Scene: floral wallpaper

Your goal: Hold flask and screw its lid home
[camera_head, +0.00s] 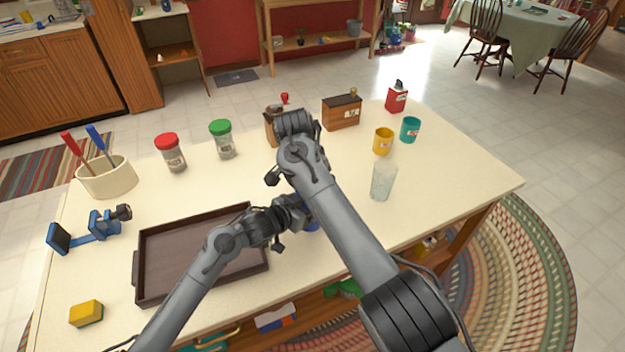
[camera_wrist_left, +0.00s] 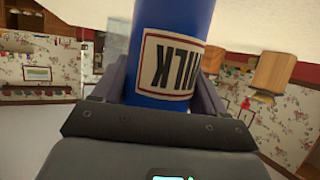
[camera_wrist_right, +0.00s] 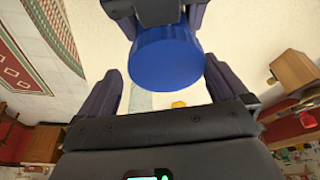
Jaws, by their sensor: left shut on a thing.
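The blue flask (camera_wrist_left: 172,70) has a white, red-edged MILK label, upside down in the left wrist view. My left gripper (camera_wrist_left: 160,78) is shut around its body. In the head view a little blue of the flask (camera_head: 312,226) shows by the left gripper (camera_head: 300,210), near the table's front edge; my right arm covers the rest. In the right wrist view a round blue end (camera_wrist_right: 165,62) faces my right gripper (camera_wrist_right: 162,68). Its fingers stand apart on either side with gaps. I cannot tell whether this end is the lid or whether the lid is seated.
A brown tray (camera_head: 140,268) lies left of the grippers. A clear glass (camera_head: 383,180), a yellow mug (camera_head: 383,141) and a teal mug (camera_head: 410,129) stand right. Red-topped (camera_head: 170,153) and green-topped (camera_head: 221,139) jars stand behind. The right front tabletop is clear.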

